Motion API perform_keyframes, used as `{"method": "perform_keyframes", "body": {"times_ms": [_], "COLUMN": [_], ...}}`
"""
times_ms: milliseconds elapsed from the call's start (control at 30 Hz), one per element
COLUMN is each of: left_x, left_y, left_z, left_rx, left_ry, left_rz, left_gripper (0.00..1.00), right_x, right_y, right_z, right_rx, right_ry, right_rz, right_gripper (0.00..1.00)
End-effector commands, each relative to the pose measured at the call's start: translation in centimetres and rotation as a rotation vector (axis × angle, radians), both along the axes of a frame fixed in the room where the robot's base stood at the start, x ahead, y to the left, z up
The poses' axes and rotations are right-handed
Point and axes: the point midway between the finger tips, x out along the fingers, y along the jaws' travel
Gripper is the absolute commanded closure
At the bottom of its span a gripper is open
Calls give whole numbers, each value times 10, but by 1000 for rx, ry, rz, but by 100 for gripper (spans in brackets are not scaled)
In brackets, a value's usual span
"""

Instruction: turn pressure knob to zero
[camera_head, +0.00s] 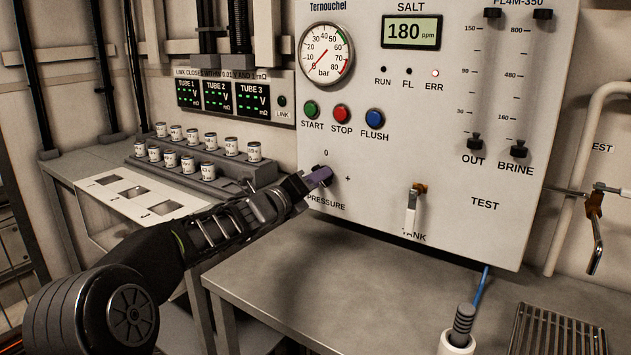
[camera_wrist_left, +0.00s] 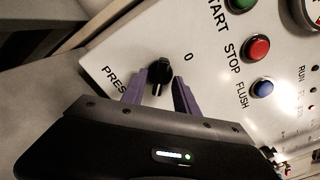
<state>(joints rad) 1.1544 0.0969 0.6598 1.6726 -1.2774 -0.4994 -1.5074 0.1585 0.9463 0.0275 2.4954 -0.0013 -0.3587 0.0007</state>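The black pressure knob (camera_wrist_left: 159,74) sits on the white panel, between the "PRESS" lettering and the "0" mark in the left wrist view. My left gripper (camera_wrist_left: 160,84) is open, with one purple finger on each side of the knob and small gaps showing. I cannot tell how deep the fingers reach around it. In the head view, my left gripper (camera_head: 320,176) is at the panel above the "PRESSURE" label and hides the knob. The pressure gauge (camera_head: 325,54) has its red needle pointing to the lower left, at the low end. My right gripper is not in view.
Start, stop and flush buttons (camera_head: 342,114) sit above the knob. A tank valve handle (camera_head: 413,209) hangs down to its right. A grey table (camera_head: 330,285) below is mostly clear, with a rack (camera_head: 555,330) at right. Small bottles (camera_head: 210,141) stand at left.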

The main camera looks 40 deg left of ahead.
Motion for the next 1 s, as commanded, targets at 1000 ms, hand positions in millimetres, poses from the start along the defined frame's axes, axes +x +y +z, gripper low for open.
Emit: {"method": "perform_keyframes", "body": {"times_ms": [1000], "left_x": [0], "left_y": [0], "left_z": [0], "left_rx": [-18], "left_ry": [0], "left_rz": [1], "left_gripper": [100], "right_x": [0], "right_y": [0], "right_z": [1], "right_rx": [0], "right_ry": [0], "right_rz": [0], "right_gripper": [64]}}
